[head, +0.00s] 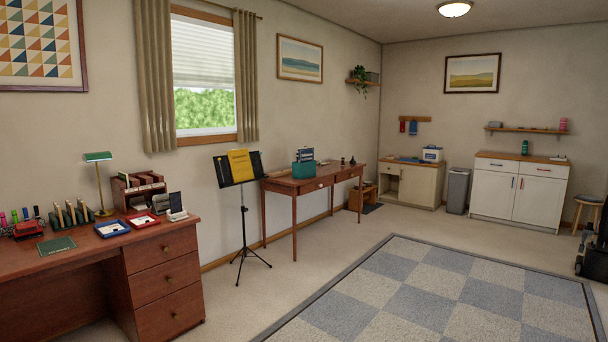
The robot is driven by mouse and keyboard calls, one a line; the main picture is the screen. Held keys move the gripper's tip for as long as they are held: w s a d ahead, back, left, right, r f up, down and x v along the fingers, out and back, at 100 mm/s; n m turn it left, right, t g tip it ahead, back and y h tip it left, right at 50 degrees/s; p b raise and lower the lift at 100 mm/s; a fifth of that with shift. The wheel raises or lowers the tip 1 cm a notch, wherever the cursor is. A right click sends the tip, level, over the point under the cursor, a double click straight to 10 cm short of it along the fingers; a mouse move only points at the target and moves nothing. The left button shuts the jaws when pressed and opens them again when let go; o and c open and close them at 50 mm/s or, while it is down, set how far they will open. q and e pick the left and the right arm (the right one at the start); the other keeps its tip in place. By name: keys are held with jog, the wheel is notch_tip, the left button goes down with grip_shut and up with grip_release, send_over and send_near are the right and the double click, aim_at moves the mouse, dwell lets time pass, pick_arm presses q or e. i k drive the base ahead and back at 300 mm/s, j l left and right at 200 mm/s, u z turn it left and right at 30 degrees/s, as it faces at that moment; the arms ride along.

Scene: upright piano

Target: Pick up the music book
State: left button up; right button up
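A yellow book (240,165) with dark lettering on its cover rests tilted back on a black music stand (227,172), left of centre in the head view. It looks like the music book. The stand's thin pole and tripod feet stand on the floor between the desk and the side table. Neither of my grippers shows in the head view.
A wooden desk (140,252) with drawers stands at the left. A wooden side table (319,178) holding a teal box (304,170) stands right of the stand. A checkered rug (415,295) covers open floor. White cabinets (519,188) stand at the back.

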aim_at(239, 161)
jog(key=i+u, duration=0.2)
jog(key=i, duration=4.35)
